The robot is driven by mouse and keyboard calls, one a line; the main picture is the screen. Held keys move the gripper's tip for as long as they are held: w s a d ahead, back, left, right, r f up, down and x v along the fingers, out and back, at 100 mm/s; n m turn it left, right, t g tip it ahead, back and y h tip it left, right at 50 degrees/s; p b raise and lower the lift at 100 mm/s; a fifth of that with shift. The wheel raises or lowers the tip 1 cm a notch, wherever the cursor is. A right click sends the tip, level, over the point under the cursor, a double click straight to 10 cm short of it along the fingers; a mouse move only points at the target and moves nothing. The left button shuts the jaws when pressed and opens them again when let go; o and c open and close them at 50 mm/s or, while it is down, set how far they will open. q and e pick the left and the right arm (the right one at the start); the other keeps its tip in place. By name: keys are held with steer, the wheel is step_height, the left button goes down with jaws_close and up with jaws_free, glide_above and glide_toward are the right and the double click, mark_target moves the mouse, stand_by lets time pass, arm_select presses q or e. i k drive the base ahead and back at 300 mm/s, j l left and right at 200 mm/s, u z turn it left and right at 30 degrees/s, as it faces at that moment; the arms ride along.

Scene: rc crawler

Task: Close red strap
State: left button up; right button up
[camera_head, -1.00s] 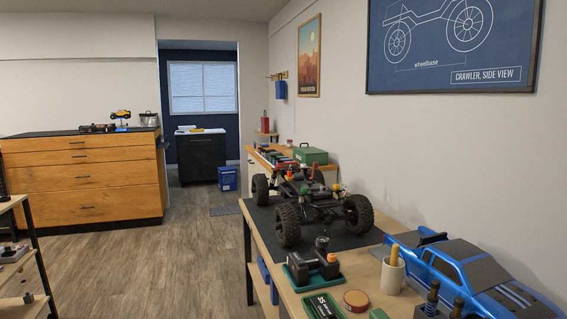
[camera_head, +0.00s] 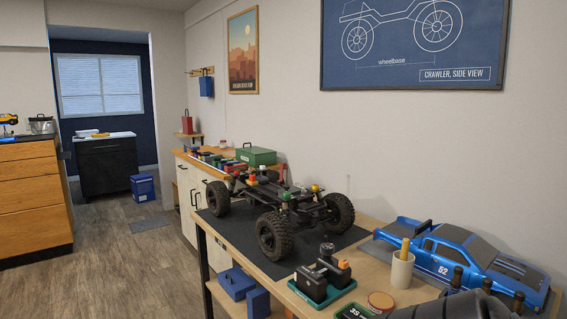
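The crawler chassis (camera_head: 285,205), dark with large black tyres, stands on a black mat (camera_head: 225,231) on the workbench. Small red, green and yellow parts show on its top. A small red piece (camera_head: 281,172) shows at the chassis's far side. It is too small to tell whether this is the red strap, or whether any strap is open or closed. Neither of my grippers is in view. A dark rounded shape at the bottom right edge may be part of my arm; no fingers show.
The blue truck body (camera_head: 465,258) lies on the bench at right. Blue boxes (camera_head: 237,284) sit under the bench. Floor at left is clear.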

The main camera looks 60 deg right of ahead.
mark_target(284, 165)
steer(key=i+z, duration=1.05)
steer(key=k+j, duration=0.05)
